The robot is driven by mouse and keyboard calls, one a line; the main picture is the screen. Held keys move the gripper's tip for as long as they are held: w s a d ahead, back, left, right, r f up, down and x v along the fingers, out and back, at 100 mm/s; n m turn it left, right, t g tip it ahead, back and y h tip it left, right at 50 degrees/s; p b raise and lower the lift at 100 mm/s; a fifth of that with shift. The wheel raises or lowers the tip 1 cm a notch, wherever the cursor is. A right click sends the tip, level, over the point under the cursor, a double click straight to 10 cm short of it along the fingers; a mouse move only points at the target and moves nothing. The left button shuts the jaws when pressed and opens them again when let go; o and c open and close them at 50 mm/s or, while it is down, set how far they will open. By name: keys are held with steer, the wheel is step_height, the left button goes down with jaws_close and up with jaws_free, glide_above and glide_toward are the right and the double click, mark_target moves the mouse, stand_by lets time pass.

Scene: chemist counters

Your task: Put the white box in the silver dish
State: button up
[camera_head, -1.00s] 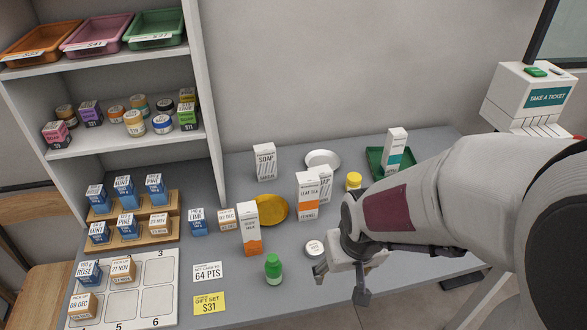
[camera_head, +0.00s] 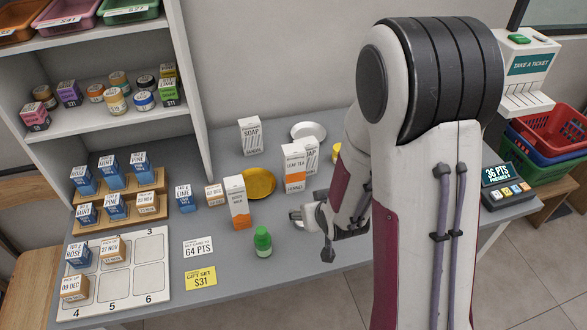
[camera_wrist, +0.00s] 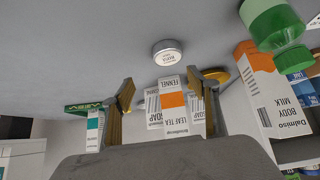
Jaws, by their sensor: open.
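Two white soap boxes stand upright on the counter: one (camera_head: 250,135) at the back left, and one (camera_head: 311,155) partly hidden behind the leaf tea box (camera_head: 293,168). The pictures do not settle which is meant. The silver dish (camera_head: 308,131) lies at the back near the wall, to the right of the back-left soap box, and looks empty. My gripper (camera_head: 315,225) is low over the front of the counter, right of the green-capped bottle (camera_head: 263,242). In the wrist view my gripper (camera_wrist: 162,86) is open and empty, with the tea box beyond its fingers.
A gold dish (camera_head: 258,186) and an orange-and-white body milk box (camera_head: 237,203) stand left of the tea box. A white-lidded jar (camera_wrist: 167,52) shows in the wrist view. Small boxes and a numbered board (camera_head: 152,245) fill the left. My arm hides the counter's right part.

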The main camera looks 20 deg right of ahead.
mark_target(295, 153)
steer(key=w, duration=0.1)
steer(key=w+r+t, duration=0.2)
steer(key=shift+w+a+r, duration=0.1)
steer(key=shift+w+r, duration=0.15)
steer(key=shift+w, duration=0.1)
steer(key=w+r+t, duration=0.1)
steer(key=r, duration=0.1)
steer(key=w+r+t, duration=0.1)
steer(key=r, duration=0.1)
steer(key=w+r+t, duration=0.2)
steer(key=r, duration=0.1)
steer(key=shift+a+r, duration=0.1)
steer(key=shift+a, duration=0.05)
steer(key=shift+x, duration=1.25)
steer(key=shift+w, duration=0.1)
steer(key=shift+a+x, duration=0.15)
steer(key=shift+x, duration=1.1)
steer(key=shift+a+x, duration=0.1)
steer(key=shift+x, duration=1.15)
steer(key=shift+r, duration=0.15)
